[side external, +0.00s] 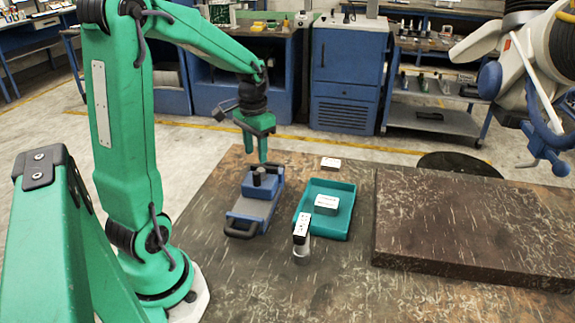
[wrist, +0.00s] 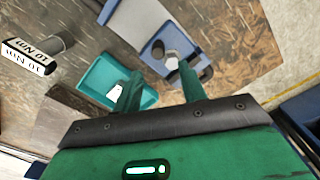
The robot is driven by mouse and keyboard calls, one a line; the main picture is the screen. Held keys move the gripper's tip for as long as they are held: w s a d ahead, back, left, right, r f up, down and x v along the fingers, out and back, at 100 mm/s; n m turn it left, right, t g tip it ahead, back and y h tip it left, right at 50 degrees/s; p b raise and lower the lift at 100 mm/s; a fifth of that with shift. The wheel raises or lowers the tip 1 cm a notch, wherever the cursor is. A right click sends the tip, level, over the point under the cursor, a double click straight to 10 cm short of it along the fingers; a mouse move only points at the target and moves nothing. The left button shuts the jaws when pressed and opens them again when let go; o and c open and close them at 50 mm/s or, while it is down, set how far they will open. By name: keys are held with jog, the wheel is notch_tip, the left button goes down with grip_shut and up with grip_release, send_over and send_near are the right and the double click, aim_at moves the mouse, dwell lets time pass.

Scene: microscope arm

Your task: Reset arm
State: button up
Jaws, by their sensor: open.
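My gripper (side external: 256,155) is at the end of my green arm, above the far end of a blue and grey microscope-like device (side external: 252,205) with a dark knob. The fingers point down, are apart, and nothing is between them. In the wrist view my gripper (wrist: 157,88) also shows two separated green fingers. The device (wrist: 150,22) lies beyond them there, and one finger overlaps part of it. I cannot tell the exact gap between the fingers and the device, but no grip shows.
A teal tray (side external: 351,212) holds a small pale box (side external: 326,204). A labelled black-and-white block (side external: 301,228) stands on a grey cylinder (side external: 301,250). A white card (side external: 331,163) lies behind. A thick brown slab (side external: 470,225) fills the right. A white-and-blue arm (side external: 510,75) hangs upper right.

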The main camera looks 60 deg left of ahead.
jog(key=shift+r, duration=0.2)
jog(key=shift+d+r, duration=0.35)
jog(key=shift+d, duration=0.15)
jog(key=s+d+r+m+t, duration=0.1)
jog(key=s+d+r, duration=0.3)
jog(key=d, duration=0.4)
jog(key=s+d+r+m+t, duration=0.1)
jog(key=s+d+r+t, duration=0.3)
jog(key=d, duration=0.5)
jog(key=shift+s+d+t, duration=0.2)
jog(key=shift+s+t, duration=0.1)
jog(key=shift+s, duration=0.1)
dwell(0.8)
